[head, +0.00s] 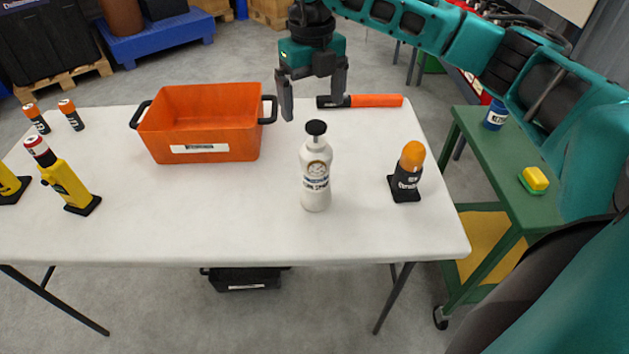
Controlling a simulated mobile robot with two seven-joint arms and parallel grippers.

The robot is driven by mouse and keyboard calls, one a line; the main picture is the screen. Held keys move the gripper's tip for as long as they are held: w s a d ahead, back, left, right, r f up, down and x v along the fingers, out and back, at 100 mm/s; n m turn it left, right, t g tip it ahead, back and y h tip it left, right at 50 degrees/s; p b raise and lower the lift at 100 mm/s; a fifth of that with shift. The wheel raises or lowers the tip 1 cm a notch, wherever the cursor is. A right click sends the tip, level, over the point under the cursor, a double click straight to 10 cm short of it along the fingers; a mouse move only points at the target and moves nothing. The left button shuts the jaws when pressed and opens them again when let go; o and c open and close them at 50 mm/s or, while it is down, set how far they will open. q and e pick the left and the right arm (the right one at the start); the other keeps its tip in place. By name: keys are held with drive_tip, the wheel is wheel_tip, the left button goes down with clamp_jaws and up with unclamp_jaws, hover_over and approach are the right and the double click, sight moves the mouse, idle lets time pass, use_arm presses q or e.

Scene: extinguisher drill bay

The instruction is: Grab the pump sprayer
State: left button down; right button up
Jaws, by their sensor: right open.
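The pump sprayer (315,180) is a white bottle with a black top and a printed label. It stands upright on the white table (240,220), right of the middle. My right gripper (313,98) points downward with its two fingers apart and nothing between them. In the picture it is above and behind the sprayer's black top, and it looks apart from it. My left gripper is out of view.
An orange bin (205,140) stands left of the sprayer. A black holder with an orange dome (407,175) stands to its right. An orange-and-black baton (375,101) lies behind. Yellow-and-black devices (68,183) stand at the left. A green cart (510,165) is beside the table.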

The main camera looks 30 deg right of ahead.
hover_over(316, 142)
drive_tip(key=f, duration=0.4)
drive_tip(key=shift+w+a+f, duration=0.15)
drive_tip(key=shift+w, duration=0.1)
drive_tip(key=f, duration=0.5)
drive_tip(key=shift+s, duration=0.2)
